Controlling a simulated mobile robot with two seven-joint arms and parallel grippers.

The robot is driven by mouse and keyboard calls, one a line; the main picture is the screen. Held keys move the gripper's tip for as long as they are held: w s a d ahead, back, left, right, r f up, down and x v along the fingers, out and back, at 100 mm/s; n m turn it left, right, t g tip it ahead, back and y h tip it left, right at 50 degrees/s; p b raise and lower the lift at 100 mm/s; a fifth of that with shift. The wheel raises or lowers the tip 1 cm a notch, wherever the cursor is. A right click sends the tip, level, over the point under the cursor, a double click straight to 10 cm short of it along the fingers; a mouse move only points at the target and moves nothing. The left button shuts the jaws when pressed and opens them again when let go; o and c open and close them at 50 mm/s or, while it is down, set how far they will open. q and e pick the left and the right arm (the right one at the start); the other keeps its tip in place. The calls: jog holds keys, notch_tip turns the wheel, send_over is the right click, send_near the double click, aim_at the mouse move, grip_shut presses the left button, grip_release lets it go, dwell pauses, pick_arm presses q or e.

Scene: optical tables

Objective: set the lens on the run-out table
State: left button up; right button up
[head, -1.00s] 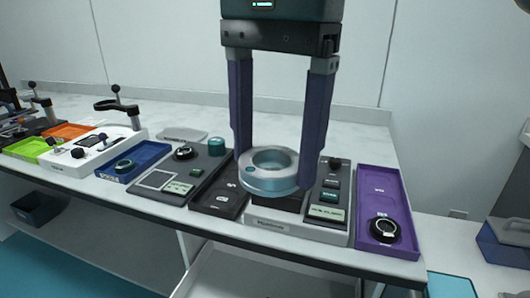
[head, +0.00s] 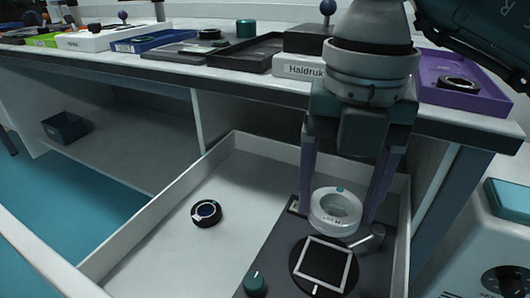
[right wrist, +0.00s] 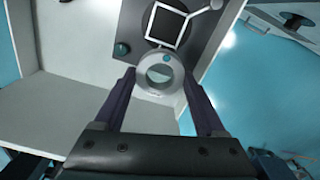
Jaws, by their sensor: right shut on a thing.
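The lens is a pale ring mount (head: 336,226) with a teal dot and small lettering. My right gripper (head: 338,208) is shut on it, one purple finger on each side. The run-out table appears to be the dark plate (head: 275,262) in the white drawer, with a black disc (head: 300,262), a white square outline, a teal knob and a small arm. The lens is held over the plate's far part, beside the disc; the gap beneath is hard to judge. The right wrist view shows the lens (right wrist: 160,91) between the fingers, near the disc (right wrist: 153,38). My left gripper is not in view.
The white drawer (head: 170,225) is open below the bench; a small dark ring (head: 206,213) lies in its left part. On the bench above stand a purple tray (head: 432,90) with a dark ring, a dark tray (head: 240,52) and a labelled block (head: 300,66).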

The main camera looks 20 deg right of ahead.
jog(key=b, duration=0.6)
send_near(324, 264)
jog(key=shift+m, duration=0.3)
jog(key=s+a+f, duration=0.1)
jog(key=a+f, duration=0.1)
jog(key=f, duration=0.1)
jog(key=s+a+f, duration=0.1)
jog(key=f, duration=0.1)
jog(key=shift+s, duration=0.35)
jog(key=w+d+b, duration=0.1)
jog(key=w+d+f+b, duration=0.1)
jog(key=d, duration=0.1)
jog(key=shift+w, duration=0.4)
jog(key=shift+f, duration=0.2)
jog(key=shift+s, duration=0.1)
